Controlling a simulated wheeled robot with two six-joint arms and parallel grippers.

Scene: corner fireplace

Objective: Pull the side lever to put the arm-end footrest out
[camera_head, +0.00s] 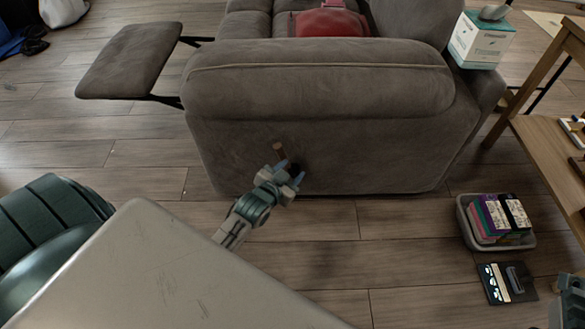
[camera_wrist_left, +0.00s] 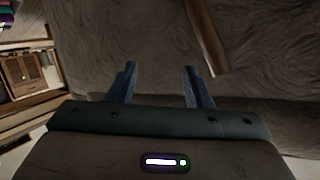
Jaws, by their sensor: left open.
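The grey recliner sofa (camera_head: 320,85) stands with its arm end facing me. Its padded footrest (camera_head: 130,60) is out at the left, held on dark metal bars. A short brown wooden side lever (camera_head: 279,151) sticks out low on the arm-end panel; in the left wrist view the lever (camera_wrist_left: 207,45) is right of the fingers. My left gripper (camera_head: 290,171) is open and empty, close to the lever's lower end. In the left wrist view the fingers (camera_wrist_left: 160,70) have nothing between them and the lever lies outside them. A teal part of my right arm shows at the bottom right edge; its fingers are not clear.
A grey bin of books (camera_head: 467,222) and a dark flat case (camera_head: 507,283) lie on the wood floor to the right. A wooden table (camera_head: 545,140) stands at the right edge. A tissue box (camera_head: 481,40) is at the back right. Floor before the panel is clear.

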